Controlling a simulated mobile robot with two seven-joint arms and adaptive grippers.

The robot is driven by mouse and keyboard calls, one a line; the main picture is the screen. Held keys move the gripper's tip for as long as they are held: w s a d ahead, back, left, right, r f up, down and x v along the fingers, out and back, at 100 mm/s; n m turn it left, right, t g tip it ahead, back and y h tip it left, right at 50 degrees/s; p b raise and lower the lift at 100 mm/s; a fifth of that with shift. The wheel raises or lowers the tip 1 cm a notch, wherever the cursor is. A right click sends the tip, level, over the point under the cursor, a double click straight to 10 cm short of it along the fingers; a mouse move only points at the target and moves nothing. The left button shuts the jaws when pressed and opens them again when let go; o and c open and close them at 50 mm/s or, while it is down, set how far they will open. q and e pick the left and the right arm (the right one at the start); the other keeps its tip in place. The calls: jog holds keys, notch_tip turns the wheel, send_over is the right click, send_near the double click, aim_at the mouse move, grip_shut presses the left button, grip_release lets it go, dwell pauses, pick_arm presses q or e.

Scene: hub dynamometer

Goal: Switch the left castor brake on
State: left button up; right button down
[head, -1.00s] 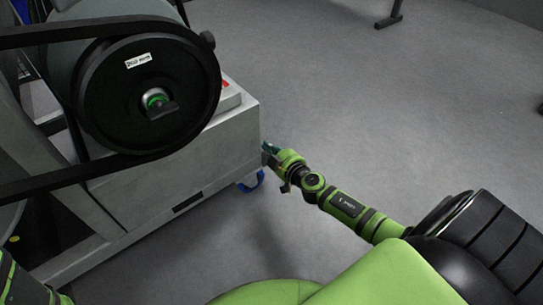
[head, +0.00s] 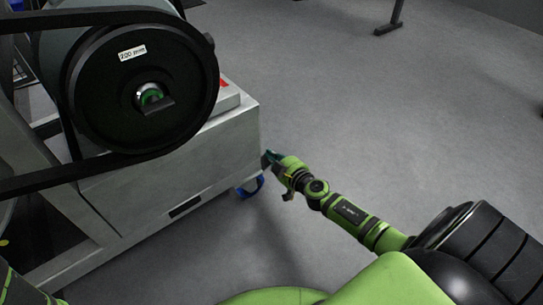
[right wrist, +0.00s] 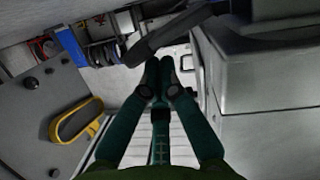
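A blue castor (head: 250,187) shows under the near right corner of the grey machine cabinet (head: 185,175) in the head view. The cabinet hides its upper part, and I cannot make out a brake lever or its position. My right gripper (head: 269,158) is just right of that corner, a little above and right of the castor in the picture. I cannot tell whether it touches the cabinet. In the right wrist view its dark green fingers (right wrist: 159,62) are together, with nothing visible between them. My left gripper is out of view.
A black pulley wheel (head: 100,90) with a belt and a white label is on the machine. Open grey floor (head: 370,120) lies to the right. The right wrist view shows a yellow loop (right wrist: 75,120) on a grey surface and blue parts (right wrist: 103,54) at upper left.

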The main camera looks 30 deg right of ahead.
jog(key=shift+d+f+m+y, duration=0.3)
jog(key=shift+m, duration=0.3)
jog(key=shift+d+f+m, duration=0.1)
jog(key=shift+f+m, duration=0.05)
jog(key=shift+m, duration=0.15)
jog(key=shift+d+f+m+y+p, duration=0.5)
jog(key=shift+f+m, duration=0.2)
jog(key=shift+m, duration=0.4)
jog(key=shift+f+m+y, duration=0.3)
jog(key=shift+f+m, duration=0.1)
jog(key=shift+m, duration=0.2)
